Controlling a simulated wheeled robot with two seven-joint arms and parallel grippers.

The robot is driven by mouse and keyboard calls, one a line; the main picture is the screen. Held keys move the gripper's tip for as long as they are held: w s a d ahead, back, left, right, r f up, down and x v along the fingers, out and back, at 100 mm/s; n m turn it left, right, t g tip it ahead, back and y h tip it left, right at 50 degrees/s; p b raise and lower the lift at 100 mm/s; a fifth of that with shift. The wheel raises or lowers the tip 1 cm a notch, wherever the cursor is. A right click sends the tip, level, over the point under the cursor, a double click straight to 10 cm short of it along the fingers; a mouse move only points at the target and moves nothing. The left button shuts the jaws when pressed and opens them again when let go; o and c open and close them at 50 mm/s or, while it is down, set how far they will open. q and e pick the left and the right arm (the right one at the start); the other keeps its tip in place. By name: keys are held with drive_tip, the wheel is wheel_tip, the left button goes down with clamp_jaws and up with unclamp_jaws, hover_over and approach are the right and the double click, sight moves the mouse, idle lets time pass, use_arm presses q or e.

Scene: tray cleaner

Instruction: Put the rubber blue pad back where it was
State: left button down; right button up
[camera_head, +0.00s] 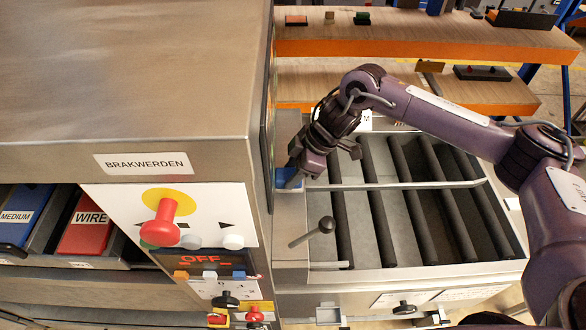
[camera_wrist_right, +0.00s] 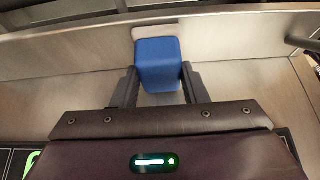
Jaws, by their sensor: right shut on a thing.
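The blue rubber pad (camera_head: 288,177) is at the metal ledge between the big steel machine and the roller bed. In the right wrist view the pad (camera_wrist_right: 159,62) is a blue block between the two dark fingers. My right gripper (camera_head: 298,172) points down and left and is shut on the pad. A pale strip (camera_wrist_right: 152,32) shows just behind the pad in the wrist view. I cannot tell whether the pad touches the metal below it. My left gripper is not in view.
The steel machine (camera_head: 130,75) with its red knob (camera_head: 160,225) stands close on the left. The roller bed (camera_head: 410,250) lies to the right, with a metal bar (camera_head: 400,186) across it and a black-knobbed lever (camera_head: 313,233) near its left edge. Wooden shelves (camera_head: 430,35) are behind.

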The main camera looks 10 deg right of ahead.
drive_tip(key=o, duration=0.9)
drive_tip(key=b+v, duration=0.2)
drive_tip(key=v, duration=1)
drive_tip(key=shift+d+b, duration=0.1)
drive_tip(key=shift+b, duration=0.3)
